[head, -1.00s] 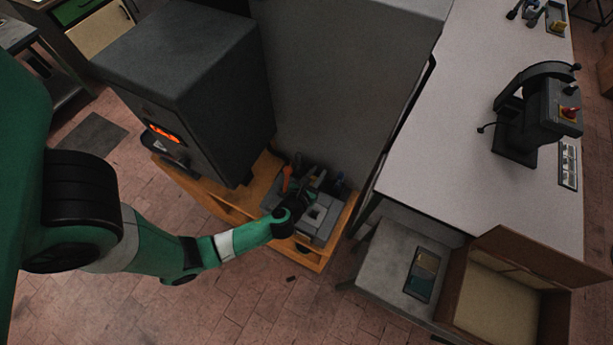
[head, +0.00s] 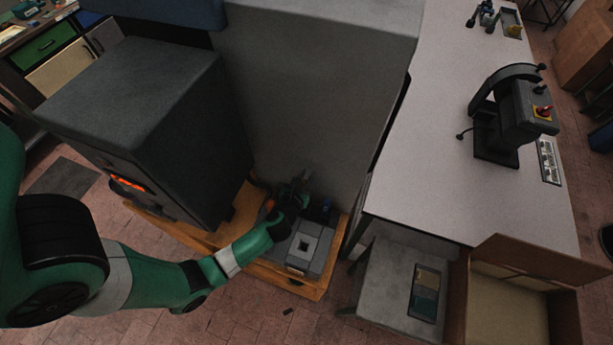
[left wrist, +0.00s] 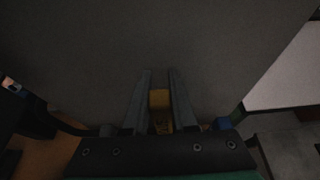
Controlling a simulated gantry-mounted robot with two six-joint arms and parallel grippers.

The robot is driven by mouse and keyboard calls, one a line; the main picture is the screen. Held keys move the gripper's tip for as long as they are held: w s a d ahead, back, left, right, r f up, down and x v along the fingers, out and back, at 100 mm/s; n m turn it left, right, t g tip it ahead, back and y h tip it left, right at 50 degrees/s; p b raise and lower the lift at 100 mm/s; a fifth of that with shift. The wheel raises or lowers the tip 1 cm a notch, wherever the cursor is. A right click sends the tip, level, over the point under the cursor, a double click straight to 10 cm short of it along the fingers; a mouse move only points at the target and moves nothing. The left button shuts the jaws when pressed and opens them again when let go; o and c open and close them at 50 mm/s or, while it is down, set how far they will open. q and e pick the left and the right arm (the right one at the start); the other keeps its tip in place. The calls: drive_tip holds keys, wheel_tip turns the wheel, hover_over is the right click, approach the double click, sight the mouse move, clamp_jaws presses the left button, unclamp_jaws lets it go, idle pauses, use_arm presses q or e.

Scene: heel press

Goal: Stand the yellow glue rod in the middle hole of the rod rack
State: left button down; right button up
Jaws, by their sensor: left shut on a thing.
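My left gripper (head: 303,178) is over the back of the low wooden stand, close to the tall grey cabinet wall. In the left wrist view my left gripper (left wrist: 160,76) is shut on the yellow glue rod (left wrist: 160,98), whose yellow end shows between the two fingers. The rod's lower part is hidden by the gripper body. In the head view the rod is too small and dark to make out. The rod rack cannot be told clearly; a small blue thing (head: 327,207) stands just right of the gripper. My right gripper is not in view.
A grey block with a square hole (head: 303,245) sits at the front of the wooden stand (head: 290,279). A dark oven with a glowing slot (head: 128,184) stands left, a tall grey cabinet (head: 310,90) behind. A white bench (head: 420,180) and open cardboard box (head: 505,305) are right.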

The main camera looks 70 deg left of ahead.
use_arm(q)
wheel_tip(320, 180, down, 7)
drive_tip(key=b, duration=0.6)
drive_tip(key=shift+r, duration=0.1)
drive_tip(key=c, duration=0.6)
unclamp_jaws()
drive_tip(key=shift+c, duration=0.2)
drive_tip(key=p+v, duration=0.1)
drive_tip(key=v, duration=1)
drive_tip(key=shift+s, duration=0.25)
drive_tip(key=shift+d+r, duration=0.1)
drive_tip(key=shift+r, duration=0.05)
